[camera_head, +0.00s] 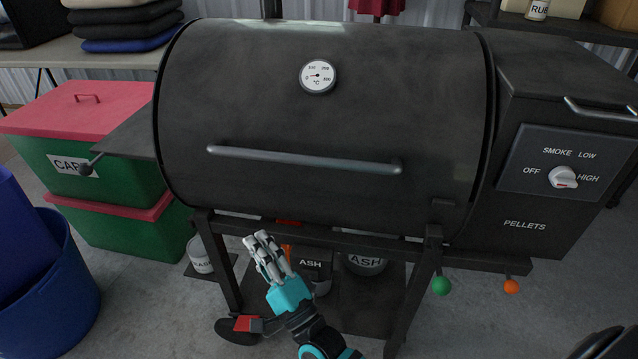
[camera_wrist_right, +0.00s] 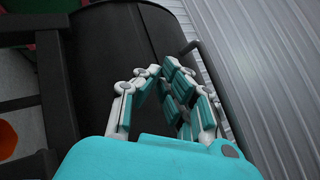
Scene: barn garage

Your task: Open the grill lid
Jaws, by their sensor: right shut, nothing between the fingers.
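The grill lid (camera_head: 330,105) is a large dark curved drum cover, and it is down. Its grey bar handle (camera_head: 300,160) runs across the lower front, and a round thermometer (camera_head: 318,76) sits above it. My right gripper (camera_head: 262,240), teal with white fingers, is shut and empty. In the head view it shows below the lid and the left half of the handle, apart from the handle. In the right wrist view the fingers of my right gripper (camera_wrist_right: 165,75) are closed together, with the dark lid (camera_wrist_right: 110,45) beyond. My left gripper is not in view.
The pellet box (camera_head: 560,150) with its knob stands at the right. Green and red bins (camera_head: 85,110) and a blue tub (camera_head: 55,290) stand left. A small side shelf (camera_head: 135,135) juts left.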

